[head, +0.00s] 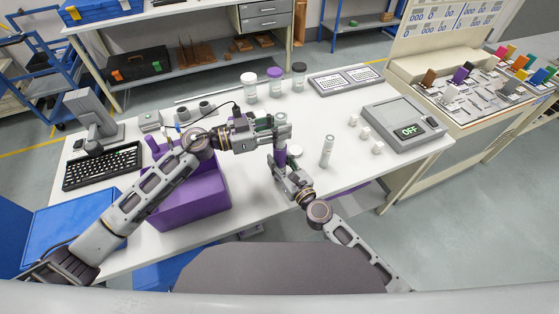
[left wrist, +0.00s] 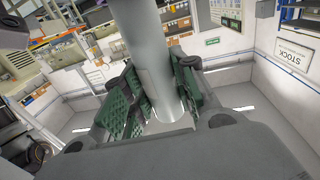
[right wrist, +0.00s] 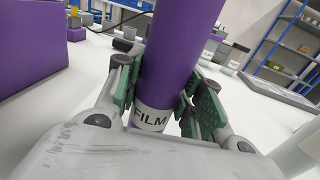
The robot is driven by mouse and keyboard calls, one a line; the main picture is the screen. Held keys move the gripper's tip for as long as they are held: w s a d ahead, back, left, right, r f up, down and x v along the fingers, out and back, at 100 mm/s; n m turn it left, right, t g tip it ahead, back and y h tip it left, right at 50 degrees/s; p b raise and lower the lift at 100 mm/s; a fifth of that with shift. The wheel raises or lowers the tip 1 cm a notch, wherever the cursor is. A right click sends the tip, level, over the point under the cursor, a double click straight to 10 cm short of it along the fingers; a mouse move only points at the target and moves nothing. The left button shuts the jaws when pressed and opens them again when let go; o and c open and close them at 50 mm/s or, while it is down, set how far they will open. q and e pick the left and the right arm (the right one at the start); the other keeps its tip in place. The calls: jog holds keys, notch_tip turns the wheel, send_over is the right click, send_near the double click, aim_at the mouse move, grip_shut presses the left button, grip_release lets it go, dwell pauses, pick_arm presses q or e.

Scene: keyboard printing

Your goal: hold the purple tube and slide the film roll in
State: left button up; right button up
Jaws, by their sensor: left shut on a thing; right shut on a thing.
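My left gripper (head: 270,132) is shut on a grey film roll (left wrist: 148,45), which stands roughly upright between its green pads in the left wrist view. Below it in the head view, my right gripper (head: 281,167) is shut on the purple tube (head: 280,156). In the right wrist view the purple tube (right wrist: 180,60) is close to upright, with a white "FILM" label low on it. The roll is held over the tube, roughly in line with it. The left gripper covers the place where they meet, so I cannot tell whether the roll is inside the tube.
A clear upright tube (head: 327,151) stands just right of my right gripper. A purple bin (head: 190,208) is at the left front, under my left arm. Capped jars (head: 274,88) stand behind. White cubes (head: 365,133) and a grey device reading OFF (head: 405,122) are at right.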

pick_arm(q)
jog(key=shift+f, duration=0.1)
jog(key=o, duration=1.1)
jog(key=shift+a, duration=0.1)
jog(key=v, duration=1.1)
jog(key=shift+s+a, duration=0.15)
jog(key=shift+a, duration=0.25)
pick_arm(e)
jog(key=o, duration=1.1)
jog(key=shift+s+d, duration=0.1)
jog(key=shift+s, duration=0.05)
jog(key=shift+v, duration=5.8)
